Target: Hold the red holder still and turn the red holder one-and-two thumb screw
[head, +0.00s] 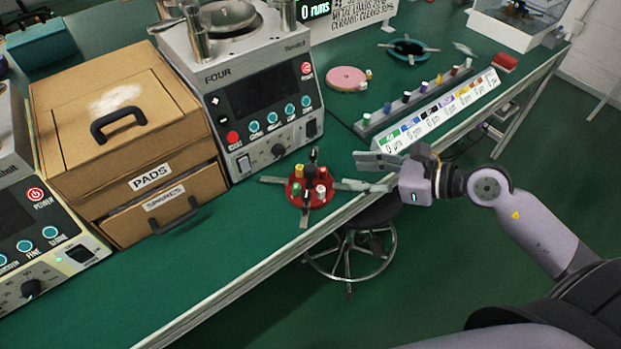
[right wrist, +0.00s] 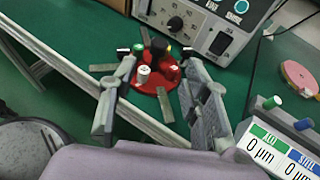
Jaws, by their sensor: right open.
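The red holder (head: 297,201) is a round red disc with flat metal arms sticking out, standing on the green bench near its front edge. Small knobs in white, green, yellow, red and black stand on it; I cannot tell which is the one-and-two thumb screw. My right gripper (head: 348,171) is open and empty, just right of the holder, its fingers pointing at it. In the right wrist view the holder (right wrist: 172,101) shows ahead between the two fingers (right wrist: 159,75), seemingly apart from them. My left gripper is not in view.
Behind the holder stands a grey machine marked FOUR (head: 238,112). A cardboard box of drawers (head: 105,150) is left of it. A rack of coloured pegs (head: 378,120), a label strip (head: 436,116) and a pink disc (head: 346,79) lie to the right. A stool (head: 350,262) stands below the front edge.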

